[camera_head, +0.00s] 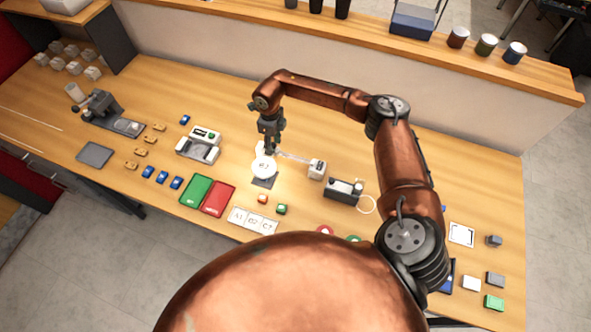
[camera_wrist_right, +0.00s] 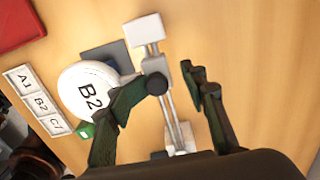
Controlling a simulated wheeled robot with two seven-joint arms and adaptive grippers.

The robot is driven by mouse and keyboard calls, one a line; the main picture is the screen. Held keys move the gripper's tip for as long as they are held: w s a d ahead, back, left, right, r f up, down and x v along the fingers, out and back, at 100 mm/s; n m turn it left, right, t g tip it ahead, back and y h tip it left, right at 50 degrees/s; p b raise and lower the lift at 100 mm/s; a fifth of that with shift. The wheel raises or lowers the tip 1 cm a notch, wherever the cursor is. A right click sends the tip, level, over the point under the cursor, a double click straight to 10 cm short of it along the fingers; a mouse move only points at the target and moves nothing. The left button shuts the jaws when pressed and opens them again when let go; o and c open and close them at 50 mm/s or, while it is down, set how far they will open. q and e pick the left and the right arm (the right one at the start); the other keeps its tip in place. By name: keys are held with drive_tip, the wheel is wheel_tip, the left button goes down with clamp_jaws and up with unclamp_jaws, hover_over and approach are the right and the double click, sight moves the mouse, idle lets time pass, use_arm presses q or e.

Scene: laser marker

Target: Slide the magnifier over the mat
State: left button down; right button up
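The magnifier has a round white lens (camera_head: 263,167) and a jointed arm running right to a grey-white base (camera_head: 317,168). The right wrist view shows the lens (camera_wrist_right: 86,92) with "B2" on it. The lens overlaps part of a small dark grey mat (camera_head: 264,183); the mat's uncovered part also shows in the right wrist view (camera_wrist_right: 98,54). My right gripper (camera_head: 268,150) is low at the magnifier. A gap shows at the right finger. The left gripper is not in view.
Red (camera_head: 218,198) and green (camera_head: 195,191) trays lie left. A black device (camera_head: 345,190) stands right of the base.

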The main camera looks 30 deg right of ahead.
drive_tip(key=shift+s, duration=0.1)
drive_tip(key=shift+a+r+p, duration=0.15)
drive_tip(key=shift+r+p, duration=1.65)
drive_tip(key=shift+r, duration=1.75)
